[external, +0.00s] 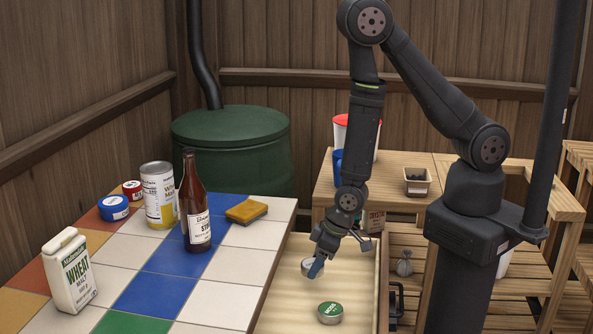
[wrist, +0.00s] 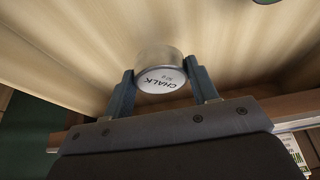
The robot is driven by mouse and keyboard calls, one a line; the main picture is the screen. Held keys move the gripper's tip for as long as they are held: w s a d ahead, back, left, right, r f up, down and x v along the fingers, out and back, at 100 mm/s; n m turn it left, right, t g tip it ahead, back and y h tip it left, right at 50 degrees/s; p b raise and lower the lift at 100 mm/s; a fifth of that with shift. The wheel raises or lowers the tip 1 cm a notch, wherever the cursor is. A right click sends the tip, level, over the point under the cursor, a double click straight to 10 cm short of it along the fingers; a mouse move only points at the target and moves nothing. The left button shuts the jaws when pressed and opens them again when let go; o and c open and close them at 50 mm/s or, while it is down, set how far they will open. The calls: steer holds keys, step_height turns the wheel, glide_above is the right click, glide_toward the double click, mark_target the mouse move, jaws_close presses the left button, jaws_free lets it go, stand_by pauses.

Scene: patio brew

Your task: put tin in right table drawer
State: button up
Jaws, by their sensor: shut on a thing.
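My gripper (wrist: 158,88) is shut on a small silver tin with a white lid marked CHALK (wrist: 160,76). In the external view my gripper (external: 317,266) points down inside the open drawer (external: 295,310), with the chalk tin (external: 308,265) between its fingers. The drawer has a pale wooden bottom and lies to the right of the tiled table. A green-lidded tin (external: 330,312) lies in the drawer nearer the camera. I cannot tell whether the chalk tin touches the drawer bottom.
The tiled table top (external: 235,262) holds a brown bottle (external: 196,205), a large can (external: 158,195), a blue tin (external: 113,207), a red tin (external: 132,189), a yellow sponge (external: 246,211) and a wheat malt carton (external: 69,270). A wooden shelf bench (external: 425,170) stands behind.

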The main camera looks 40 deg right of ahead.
steer(key=shift+f, duration=2.05)
steer(key=shift+f, duration=0.1)
steer(key=o, duration=1)
steer(key=v, duration=1.2)
steer(key=shift+w, duration=0.1)
steer(key=shift+a, duration=0.1)
steer(key=x, duration=1.2)
